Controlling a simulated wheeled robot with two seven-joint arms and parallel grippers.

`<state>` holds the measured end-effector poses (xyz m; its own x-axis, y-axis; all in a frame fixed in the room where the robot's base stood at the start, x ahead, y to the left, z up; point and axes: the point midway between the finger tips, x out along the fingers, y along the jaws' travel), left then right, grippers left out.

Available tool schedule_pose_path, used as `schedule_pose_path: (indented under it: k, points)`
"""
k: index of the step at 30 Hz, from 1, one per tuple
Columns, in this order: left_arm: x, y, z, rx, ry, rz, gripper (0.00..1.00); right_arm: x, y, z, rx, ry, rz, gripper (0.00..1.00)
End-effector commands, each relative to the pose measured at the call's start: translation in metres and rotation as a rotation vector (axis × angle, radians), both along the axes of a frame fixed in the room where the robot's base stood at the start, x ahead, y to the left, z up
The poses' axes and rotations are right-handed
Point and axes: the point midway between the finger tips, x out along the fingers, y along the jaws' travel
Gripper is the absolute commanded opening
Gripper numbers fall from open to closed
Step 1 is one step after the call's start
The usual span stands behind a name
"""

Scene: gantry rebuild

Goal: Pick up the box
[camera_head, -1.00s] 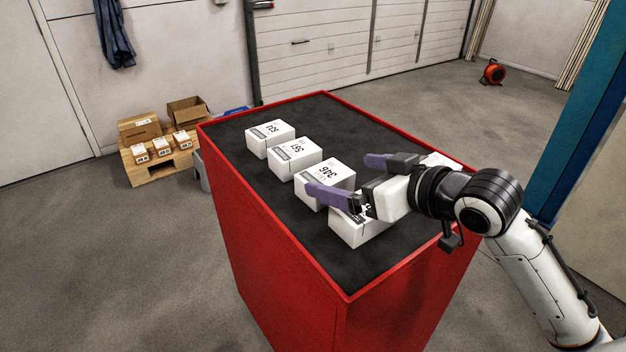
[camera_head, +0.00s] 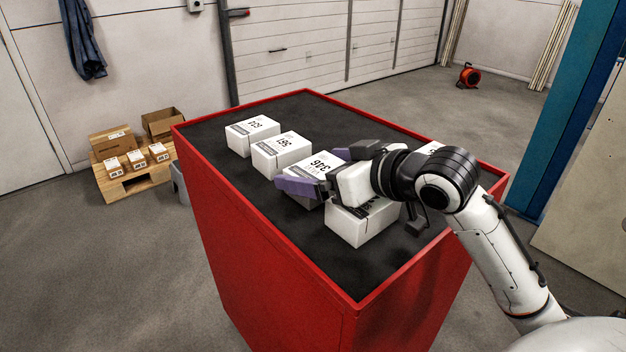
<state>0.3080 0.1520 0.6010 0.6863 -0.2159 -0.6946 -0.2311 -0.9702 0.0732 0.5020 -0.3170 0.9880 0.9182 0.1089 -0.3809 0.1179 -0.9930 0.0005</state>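Several white boxes stand in a row on the black top of a red cabinet (camera_head: 265,245). The box marked 631 (camera_head: 252,135) is farthest back, then the box marked 361 (camera_head: 281,153), then the box marked 346 (camera_head: 318,166), then a nearer box (camera_head: 352,226) partly under my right gripper. Another white box (camera_head: 430,148) shows partly behind my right arm. My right gripper (camera_head: 318,172) has its purple fingers apart, one on each side of the box marked 346. Whether they touch it cannot be seen. My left gripper is not in view.
The cabinet top has a raised red rim (camera_head: 410,262). A wooden pallet (camera_head: 138,180) with cardboard boxes stands on the floor at left. A blue post (camera_head: 565,110) rises at right. The cabinet top's back and front-left are clear.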

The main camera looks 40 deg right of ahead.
Motion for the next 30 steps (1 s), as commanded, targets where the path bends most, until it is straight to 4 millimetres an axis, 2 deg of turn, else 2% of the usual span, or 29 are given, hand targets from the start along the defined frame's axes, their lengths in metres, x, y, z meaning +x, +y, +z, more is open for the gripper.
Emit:
schedule_pose_path:
  k: [1, 8, 14, 17, 24, 30]
  points:
    - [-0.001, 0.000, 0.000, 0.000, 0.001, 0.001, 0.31, 0.000, 0.001, 0.000, -0.001, 0.000, 0.001, 0.86]
    - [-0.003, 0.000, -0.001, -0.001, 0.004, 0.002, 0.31, 0.000, 0.001, 0.000, 0.000, 0.001, 0.002, 0.49]
    - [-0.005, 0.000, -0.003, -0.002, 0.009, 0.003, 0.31, 0.001, 0.001, 0.001, -0.001, -0.002, 0.003, 0.49]
    - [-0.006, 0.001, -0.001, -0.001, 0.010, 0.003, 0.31, 0.001, 0.001, 0.009, -0.002, -0.004, 0.002, 0.49]
    - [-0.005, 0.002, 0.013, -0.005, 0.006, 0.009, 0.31, 0.001, 0.001, 0.056, -0.004, -0.009, 0.003, 0.49]
    - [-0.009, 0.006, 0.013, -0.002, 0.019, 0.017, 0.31, 0.001, 0.001, 0.089, -0.001, -0.006, 0.002, 0.49]
